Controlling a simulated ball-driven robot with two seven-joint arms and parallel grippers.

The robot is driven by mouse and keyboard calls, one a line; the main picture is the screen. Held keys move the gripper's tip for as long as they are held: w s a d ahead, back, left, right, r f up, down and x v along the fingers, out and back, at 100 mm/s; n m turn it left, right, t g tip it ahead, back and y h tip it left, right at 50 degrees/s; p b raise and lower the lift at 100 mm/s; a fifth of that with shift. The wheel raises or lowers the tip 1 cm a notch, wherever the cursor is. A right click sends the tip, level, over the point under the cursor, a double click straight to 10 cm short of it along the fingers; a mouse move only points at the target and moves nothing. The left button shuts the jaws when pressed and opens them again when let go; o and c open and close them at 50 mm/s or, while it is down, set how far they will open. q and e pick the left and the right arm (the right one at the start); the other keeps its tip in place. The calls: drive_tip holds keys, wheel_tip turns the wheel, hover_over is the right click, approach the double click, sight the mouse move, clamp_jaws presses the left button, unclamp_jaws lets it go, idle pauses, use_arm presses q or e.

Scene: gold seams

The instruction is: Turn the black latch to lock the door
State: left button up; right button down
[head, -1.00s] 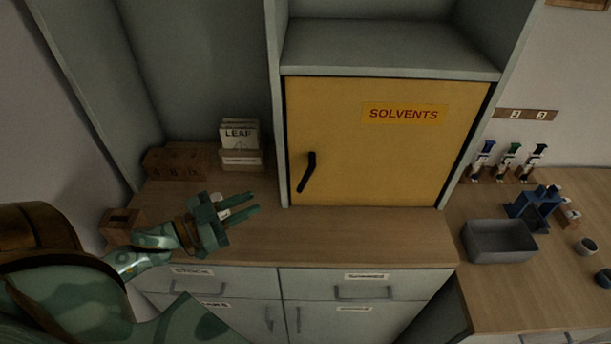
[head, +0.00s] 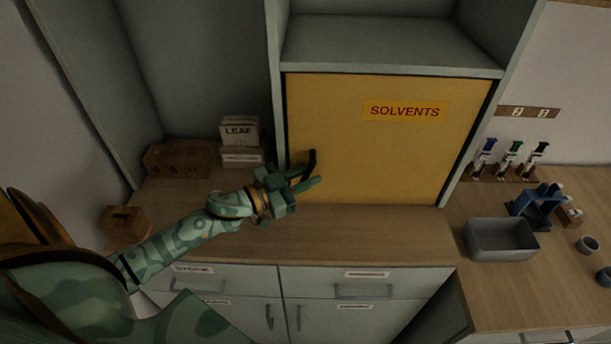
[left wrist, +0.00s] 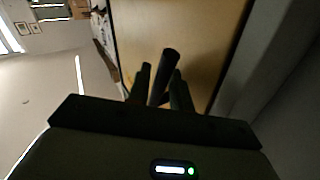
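The yellow door (head: 380,140) marked SOLVENTS is closed flush in the grey cabinet. Its black latch (head: 312,158) is on the left side of the door, partly hidden by my left gripper. My left gripper (head: 311,177) is open at the latch, its fingers pointing right and slightly up. In the left wrist view the latch (left wrist: 168,58) lies between the two fingers (left wrist: 161,72), close to both; I cannot tell whether they touch it. My right gripper is in neither view.
The wooden counter (head: 370,230) below the door is clear. Wooden boxes (head: 177,160) and a LEAF card holder (head: 241,157) stand at the left. A grey bin (head: 500,240) and a blue device (head: 537,205) stand on the right bench.

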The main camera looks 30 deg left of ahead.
use_arm(q)
clamp_jaws()
drive_tip(key=shift+f+b, duration=0.2)
drive_tip(key=shift+b, duration=0.15)
drive_tip(key=n+t+b, duration=0.1)
drive_tip(key=b, duration=0.1)
drive_tip(key=d+n+t+h+b, duration=0.1)
drive_tip(key=t+b, duration=0.1)
drive_tip(key=shift+w+d+n, duration=0.15)
drive_tip(key=shift+w+n, duration=0.15)
drive_tip(key=shift+w, duration=0.1)
unclamp_jaws()
